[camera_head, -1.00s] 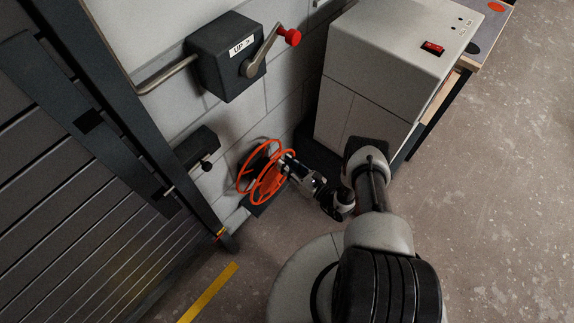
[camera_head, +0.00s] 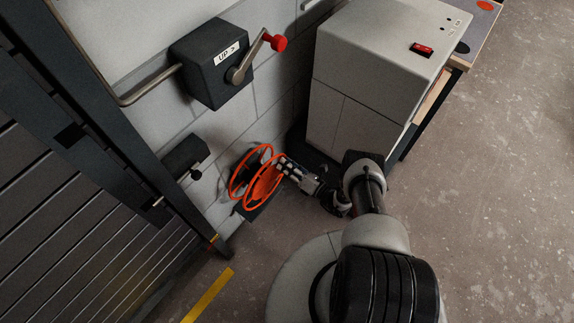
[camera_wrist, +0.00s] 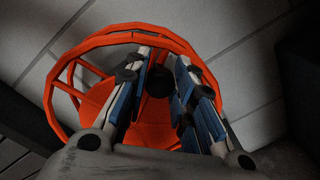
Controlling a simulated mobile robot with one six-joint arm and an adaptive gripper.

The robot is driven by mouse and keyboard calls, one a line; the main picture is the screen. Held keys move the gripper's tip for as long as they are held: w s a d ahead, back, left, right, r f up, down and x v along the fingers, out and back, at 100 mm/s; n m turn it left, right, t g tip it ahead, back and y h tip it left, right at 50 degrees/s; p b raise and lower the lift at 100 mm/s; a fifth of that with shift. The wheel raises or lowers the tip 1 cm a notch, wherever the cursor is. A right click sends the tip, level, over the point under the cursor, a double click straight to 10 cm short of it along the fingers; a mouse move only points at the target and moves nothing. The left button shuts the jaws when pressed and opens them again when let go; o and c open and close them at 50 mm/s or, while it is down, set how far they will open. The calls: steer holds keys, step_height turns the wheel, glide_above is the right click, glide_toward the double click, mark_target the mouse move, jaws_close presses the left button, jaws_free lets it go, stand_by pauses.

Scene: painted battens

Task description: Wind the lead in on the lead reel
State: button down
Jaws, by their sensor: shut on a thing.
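The lead reel (camera_head: 240,190) has an orange wire-like rim and an orange drum, and sits low by the wall. It fills the middle of the wrist view (camera_wrist: 52,100). My gripper (camera_head: 283,166) is at the reel's right upper side, reaching in from the right. In the wrist view its two blue-padded fingers (camera_wrist: 160,88) are closed around a dark round knob (camera_wrist: 158,84) on the reel's face. The fingers cover part of the drum. I cannot make out the lead itself.
A dark crank box (camera_head: 205,75) marked "UP >" with a red-knobbed handle is on the wall above. A grey cabinet (camera_head: 365,80) with a red switch stands right of the reel. A slatted shutter (camera_head: 60,240) is at left. Open floor (camera_head: 480,220) lies right.

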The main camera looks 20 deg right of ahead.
steer(key=shift+d, duration=0.1)
stand_by(0.4)
steer(key=c, duration=1.3)
jaws_free()
steer(key=shift+f, duration=0.1)
steer(key=v, duration=1.2)
steer(key=shift+c, duration=0.6)
